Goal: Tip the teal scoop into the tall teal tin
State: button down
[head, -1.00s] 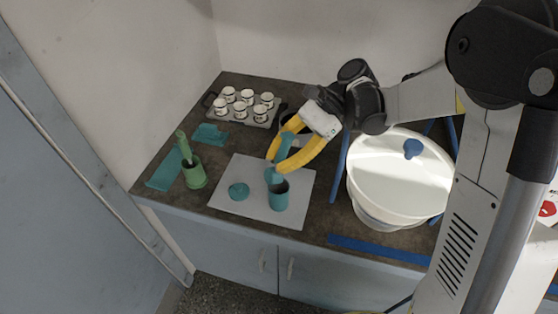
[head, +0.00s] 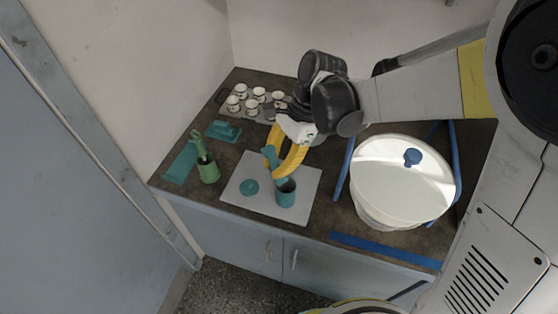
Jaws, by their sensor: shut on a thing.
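The tall teal tin (head: 286,194) stands upright on the pale square mat (head: 308,206), its dark open mouth facing up. My gripper (head: 273,165) has yellow fingers and is shut on the teal scoop (head: 271,155). The scoop is tilted, its lower end close to the tin's mouth. I cannot tell whether the scoop touches the rim, and what the scoop holds is not visible. A round teal lid (head: 249,187) lies flat on the mat, left of the tin.
A green cup with tools (head: 208,172) stands left of the mat, near teal pieces (head: 223,131). A tray of several white cups (head: 250,100) is at the back. A large white bowl with a blue knob (head: 402,190) stands right between blue legs.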

jog(key=shift+s+a+r+t+h+p, duration=0.35)
jog(key=shift+a+r+h, duration=0.15)
jog(key=shift+h, duration=0.1)
jog(key=shift+a+f+t+h, duration=0.1)
jog(key=shift+f+t+h, duration=0.2)
jog(key=shift+h, duration=0.2)
jog(key=h, duration=0.1)
jog(key=a+t+h, duration=0.1)
jog(key=t+h, duration=0.1)
jog(key=h, duration=0.1)
jog(key=shift+s+a+f, duration=0.25)
jog(key=shift+s, duration=0.15)
